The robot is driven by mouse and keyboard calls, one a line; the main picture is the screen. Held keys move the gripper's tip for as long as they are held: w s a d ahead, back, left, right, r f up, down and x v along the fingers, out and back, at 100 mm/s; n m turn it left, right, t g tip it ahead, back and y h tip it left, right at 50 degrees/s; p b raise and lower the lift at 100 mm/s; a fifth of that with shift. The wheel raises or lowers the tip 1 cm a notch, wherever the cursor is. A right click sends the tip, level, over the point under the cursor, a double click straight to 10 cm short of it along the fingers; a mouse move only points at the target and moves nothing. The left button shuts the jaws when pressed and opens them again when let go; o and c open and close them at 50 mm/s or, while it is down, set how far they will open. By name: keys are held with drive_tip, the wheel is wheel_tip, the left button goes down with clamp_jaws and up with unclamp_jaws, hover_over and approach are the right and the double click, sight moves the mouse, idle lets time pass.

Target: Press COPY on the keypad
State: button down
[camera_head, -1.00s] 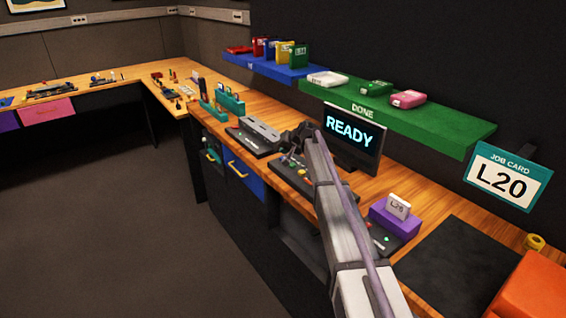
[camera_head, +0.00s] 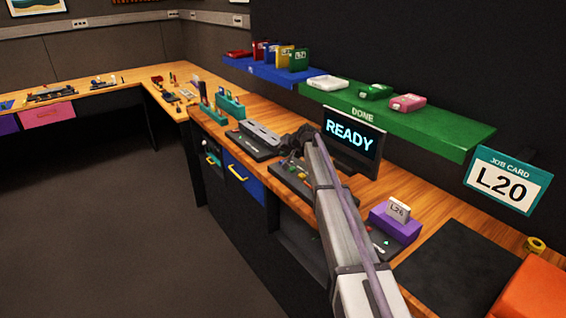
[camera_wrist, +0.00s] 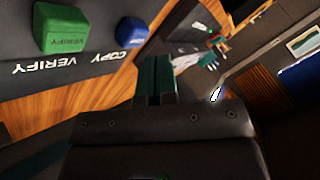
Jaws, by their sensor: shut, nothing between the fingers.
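In the wrist view, the blue COPY key (camera_wrist: 132,31) stands on the keypad (camera_wrist: 90,22), with its printed label beside it. The green VERIFY key (camera_wrist: 60,28) is to its left. My gripper (camera_wrist: 157,60) is shut and empty; its dark teal fingertips are just below and right of the COPY key in the picture. A gap shows between them there, but I cannot tell the height between them. In the head view, my gripper (camera_head: 292,146) is small and dark over the keypad (camera_head: 292,178), which my arm partly hides.
A screen (camera_head: 352,138) reading READY stands right of my gripper. A grey device (camera_head: 262,137) lies to the left. A purple holder (camera_head: 395,220) with an L26 cartridge is nearer. The green shelf (camera_head: 420,130) and an L20 job card (camera_head: 508,180) are at the right.

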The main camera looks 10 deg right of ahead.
drive_tip(key=shift+f, duration=0.1)
idle(0.7)
drive_tip(key=shift+f+b, duration=0.3)
drive_tip(key=shift+b, duration=0.1)
drive_tip(key=shift+f+b, duration=0.55)
idle(0.5)
drive_tip(key=shift+r, duration=0.15)
drive_tip(key=shift+r+p, duration=0.85)
drive_tip(key=shift+p, duration=0.15)
wheel_tip(320, 180, up, 5)
drive_tip(key=p, duration=0.5)
drive_tip(key=shift+r, duration=0.1)
drive_tip(key=shift+s+f, duration=0.1)
drive_tip(key=shift+f, duration=0.1)
